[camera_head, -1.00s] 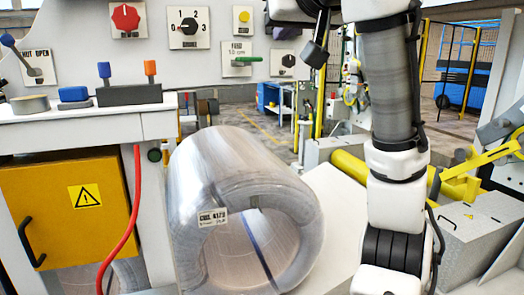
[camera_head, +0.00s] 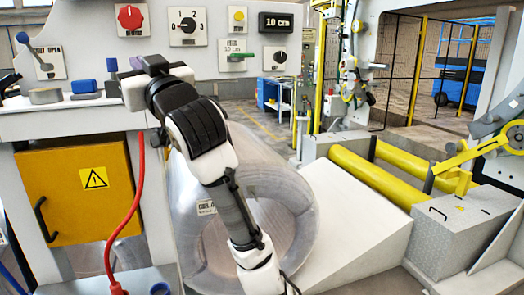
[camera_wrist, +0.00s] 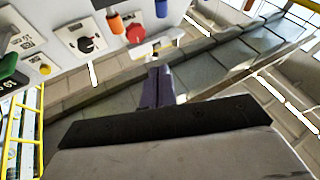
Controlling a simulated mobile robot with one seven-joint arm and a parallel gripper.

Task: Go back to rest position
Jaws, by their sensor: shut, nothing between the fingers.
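My gripper (camera_wrist: 157,88) shows in the wrist view with its fingers together and nothing between them. Behind them is the dark edge of the gripper body. In the head view my arm bends up from the bottom, passes in front of the coil and ends by the control panel (camera_head: 215,75).
A counter (camera_head: 50,127) with a blue-tipped lever (camera_head: 112,65) stands at the left above a yellow cabinet (camera_head: 75,190). A red hose (camera_head: 138,190) hangs beside it. Yellow rollers (camera_head: 375,178) and a grey box (camera_head: 465,225) stand at the right. A pale ramp (camera_head: 350,215) lies between.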

